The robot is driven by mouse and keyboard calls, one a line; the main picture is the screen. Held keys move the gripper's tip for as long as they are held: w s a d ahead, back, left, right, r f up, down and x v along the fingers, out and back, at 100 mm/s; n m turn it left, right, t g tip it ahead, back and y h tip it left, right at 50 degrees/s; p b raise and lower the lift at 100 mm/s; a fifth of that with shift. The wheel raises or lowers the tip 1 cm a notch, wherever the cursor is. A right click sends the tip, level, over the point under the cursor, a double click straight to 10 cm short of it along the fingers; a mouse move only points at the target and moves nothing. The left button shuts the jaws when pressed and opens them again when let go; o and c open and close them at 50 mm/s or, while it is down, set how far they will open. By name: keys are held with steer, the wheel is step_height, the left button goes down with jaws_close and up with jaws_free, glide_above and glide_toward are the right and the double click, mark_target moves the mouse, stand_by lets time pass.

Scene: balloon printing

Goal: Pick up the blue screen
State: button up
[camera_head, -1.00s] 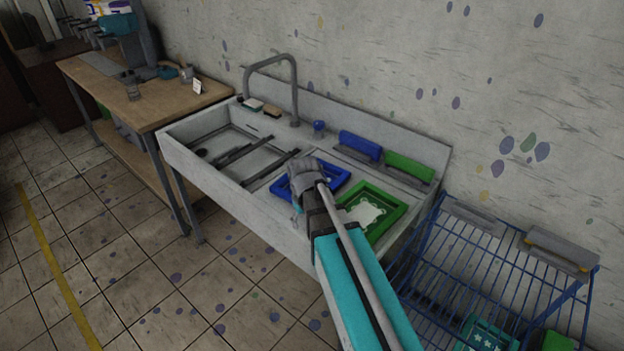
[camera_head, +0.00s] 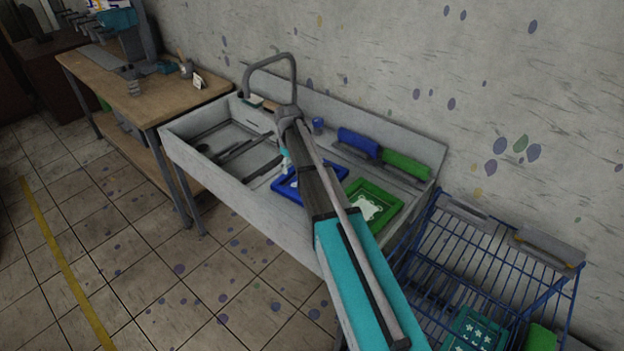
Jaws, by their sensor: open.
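The blue screen (camera_head: 287,188) is a flat blue frame lying in the right part of the white sink, left of the green screen (camera_head: 374,207). My gripper (camera_head: 286,164) shows only as a small part below the wrist, beside the forearm, over the back left of the blue screen. It is open. Its fingertips are too small to make out, and I cannot tell whether they touch the frame.
A curved tap (camera_head: 270,60) rises at the back of the sink, close behind my wrist. Blue (camera_head: 358,143) and green (camera_head: 406,164) blocks sit along the back ledge. A blue wire rack (camera_head: 480,262) stands at right, a wooden table (camera_head: 150,103) at left.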

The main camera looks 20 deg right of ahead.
steer(key=b, duration=0.9)
glide_above(292, 193)
step_height(292, 193, down, 9)
steer(key=shift+s+r, duration=0.1)
steer(key=shift+r, duration=0.1)
steer(key=shift+f, duration=0.15)
steer(key=shift+f+b, duration=2.4)
steer(key=shift+f, duration=0.05)
jaws_close()
